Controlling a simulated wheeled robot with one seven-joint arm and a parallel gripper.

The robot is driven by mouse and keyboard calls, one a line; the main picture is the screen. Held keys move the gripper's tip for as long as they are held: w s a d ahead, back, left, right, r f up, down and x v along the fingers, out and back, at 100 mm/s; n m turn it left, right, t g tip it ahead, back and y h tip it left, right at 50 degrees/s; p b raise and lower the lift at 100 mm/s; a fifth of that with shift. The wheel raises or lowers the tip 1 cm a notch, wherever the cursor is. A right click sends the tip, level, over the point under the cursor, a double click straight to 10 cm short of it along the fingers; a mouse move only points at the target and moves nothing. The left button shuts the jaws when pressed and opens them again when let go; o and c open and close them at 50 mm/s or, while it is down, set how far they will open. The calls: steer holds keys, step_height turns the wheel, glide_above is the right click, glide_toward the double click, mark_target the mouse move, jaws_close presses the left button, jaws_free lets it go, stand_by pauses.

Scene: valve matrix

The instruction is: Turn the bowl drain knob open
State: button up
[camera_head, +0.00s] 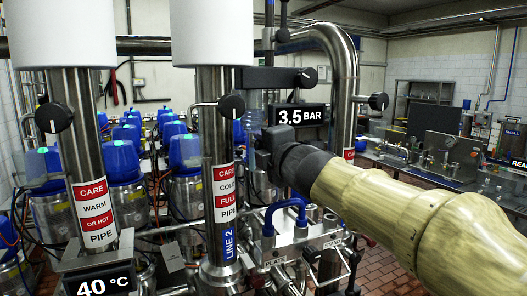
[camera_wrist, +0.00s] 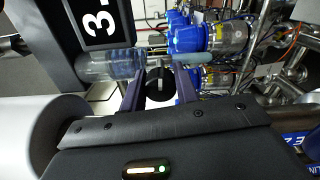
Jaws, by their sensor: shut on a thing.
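My gripper (camera_wrist: 159,78) has its two dark fingers on either side of a small round black knob (camera_wrist: 159,88) with a pale pointer line. The fingers are shut on this knob, which sits beside the end of a clear bowl (camera_wrist: 108,66) in the wrist view. In the head view, my gripper (camera_head: 270,150) is at the lower end of the clear bowl (camera_head: 254,122), left of and below the 3.5 BAR display. The knob is hidden behind the gripper there. Whether the drain is open or closed cannot be told.
The 3.5 BAR display (camera_head: 296,114) is close above my gripper. Steel pipes stand on both sides, with black knobs on stems (camera_head: 231,106). Blue hoses (camera_head: 288,213) are just below my arm. A white cylinder (camera_wrist: 35,135) is near the gripper's left.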

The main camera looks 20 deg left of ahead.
steer(key=shift+n, duration=0.5)
steer(key=shift+f, duration=0.1)
steer(key=o, duration=1)
steer(key=shift+s+d, duration=0.1)
steer(key=v, duration=1.7)
steer(key=shift+d, duration=0.1)
